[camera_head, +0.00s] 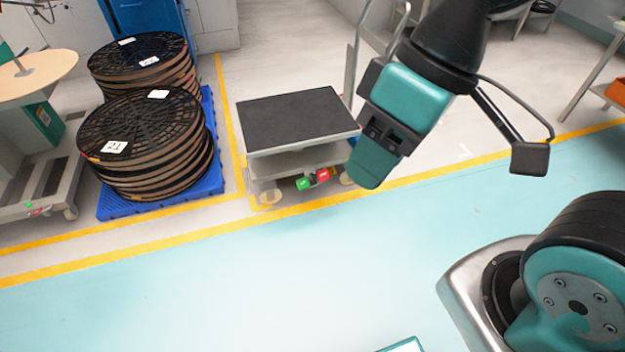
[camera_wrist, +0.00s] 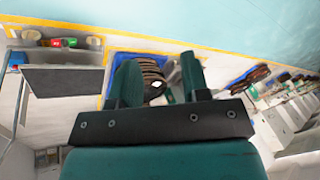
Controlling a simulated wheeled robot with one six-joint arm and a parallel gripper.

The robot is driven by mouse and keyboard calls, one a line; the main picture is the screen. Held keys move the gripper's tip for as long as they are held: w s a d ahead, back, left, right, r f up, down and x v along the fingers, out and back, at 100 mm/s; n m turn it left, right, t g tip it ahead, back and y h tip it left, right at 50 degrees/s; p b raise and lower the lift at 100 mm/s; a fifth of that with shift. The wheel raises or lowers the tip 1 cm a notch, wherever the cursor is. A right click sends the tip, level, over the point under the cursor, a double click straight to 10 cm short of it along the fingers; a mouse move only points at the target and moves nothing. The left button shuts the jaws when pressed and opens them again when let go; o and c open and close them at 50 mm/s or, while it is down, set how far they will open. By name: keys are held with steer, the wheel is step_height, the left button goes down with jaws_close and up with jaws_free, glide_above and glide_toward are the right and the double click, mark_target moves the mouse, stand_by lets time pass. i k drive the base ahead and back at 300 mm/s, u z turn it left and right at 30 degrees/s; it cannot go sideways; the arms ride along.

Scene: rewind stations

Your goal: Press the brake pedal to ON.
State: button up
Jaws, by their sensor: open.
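A cart (camera_head: 297,122) with a black flat top stands beyond the yellow floor line. At its lower front edge are a green pedal (camera_head: 303,183) and a red pedal (camera_head: 323,175) side by side, near the wheels. Their white markings are too small to read. In the wrist view the green pedal (camera_wrist: 70,42) and the red pedal (camera_wrist: 57,43) show at upper left, with the picture turned over. My gripper (camera_head: 369,168) is open and empty, in the air to the right of the pedals in the head view. Its two fingers (camera_wrist: 162,80) are apart in the wrist view.
Stacked black reels (camera_head: 147,143) stand on a blue pallet (camera_head: 213,176) left of the cart. A round-topped table (camera_head: 35,72) is at far left. Yellow lines (camera_head: 130,255) mark the floor. The pale blue floor (camera_head: 230,290) in front is clear.

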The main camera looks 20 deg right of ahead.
mark_target(320, 177)
steer(key=k, duration=0.55)
steer(key=z, duration=0.7)
steer(key=i, duration=1.85)
steer(key=u, duration=0.7)
